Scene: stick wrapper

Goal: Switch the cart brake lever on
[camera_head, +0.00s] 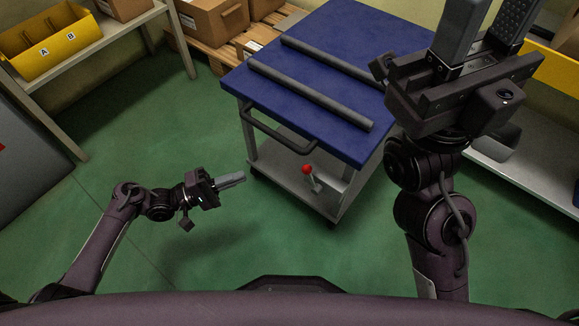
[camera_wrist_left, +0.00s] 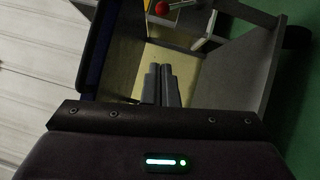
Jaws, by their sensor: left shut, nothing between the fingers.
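The cart (camera_head: 300,40) has a blue top, a dark push handle (camera_head: 275,132) and a grey lower shelf. The brake lever (camera_head: 307,169) has a red ball on a short grey stem and stands at the cart's near lower end, under the top. In the left wrist view the lever's red ball (camera_wrist_left: 161,8) is at the top edge, beyond my fingertips. My left gripper (camera_head: 243,177) is shut and empty, left of the lever and apart from it. Its fingers lie side by side in the left wrist view (camera_wrist_left: 160,68). My right gripper (camera_head: 490,15) is raised at upper right, fingers apart and empty.
Two grey bars (camera_head: 310,95) lie on the cart top. A yellow bin (camera_head: 50,45) sits on a table at upper left, and cardboard boxes (camera_head: 212,18) on a pallet behind. A shelf (camera_head: 530,175) stands at right. Green floor is clear between my left arm and the cart.

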